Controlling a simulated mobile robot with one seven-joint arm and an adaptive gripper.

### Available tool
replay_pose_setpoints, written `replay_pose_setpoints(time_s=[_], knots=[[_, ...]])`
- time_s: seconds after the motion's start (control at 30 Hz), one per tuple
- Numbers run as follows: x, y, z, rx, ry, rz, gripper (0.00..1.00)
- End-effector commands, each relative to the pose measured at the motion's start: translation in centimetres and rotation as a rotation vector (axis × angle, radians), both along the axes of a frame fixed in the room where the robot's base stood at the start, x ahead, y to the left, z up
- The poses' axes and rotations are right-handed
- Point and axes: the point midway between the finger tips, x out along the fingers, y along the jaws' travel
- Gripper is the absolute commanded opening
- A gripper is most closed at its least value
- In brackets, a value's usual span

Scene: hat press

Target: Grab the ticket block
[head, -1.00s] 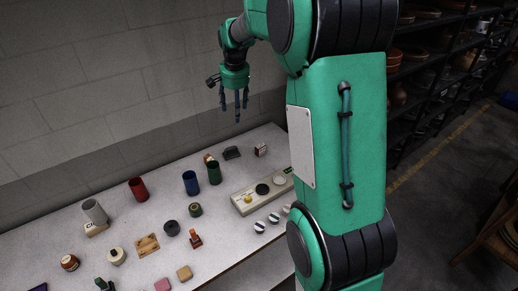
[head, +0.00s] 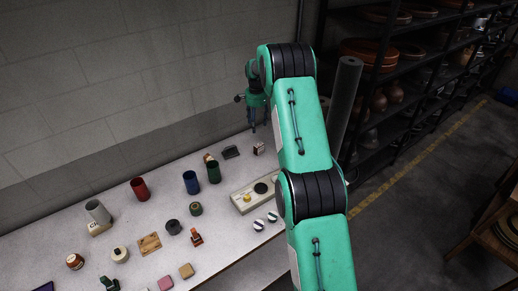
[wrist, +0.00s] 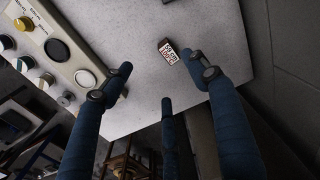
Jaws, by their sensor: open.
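A small dark block with a printed white label in red and black, which looks like the ticket block (wrist: 168,52), lies on the pale table near its far right end. In the head view the ticket block (head: 258,148) is just below my gripper (head: 264,125). In the wrist view my gripper (wrist: 160,82) is open, its blue fingers spread and empty. The block is beyond the fingertips, between the left and right fingers in the picture, and nothing touches it.
A beige panel with knobs (head: 240,198) is left of the block in the wrist view. A dark object (head: 230,152) sits nearby. A wall stands behind; shelves (head: 400,90) stand at right.

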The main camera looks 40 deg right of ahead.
Motion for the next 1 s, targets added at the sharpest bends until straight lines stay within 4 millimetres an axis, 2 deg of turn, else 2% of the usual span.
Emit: replay_pose_setpoints(time_s=[0.1,0.23,0.4,0.77,1.0], knots=[[0.3,-1.5,-2.3,0.007,0.013,-0.039,0.59],[0.4,-2.5,-3.8,0.011,0.020,-0.066,0.59],[0.5,-2.9,-4.5,0.012,0.024,-0.079,0.59],[0.5,-2.9,-4.7,0.013,0.024,-0.078,0.59],[0.4,-2.8,-6.7,0.014,0.025,-0.078,0.59]])
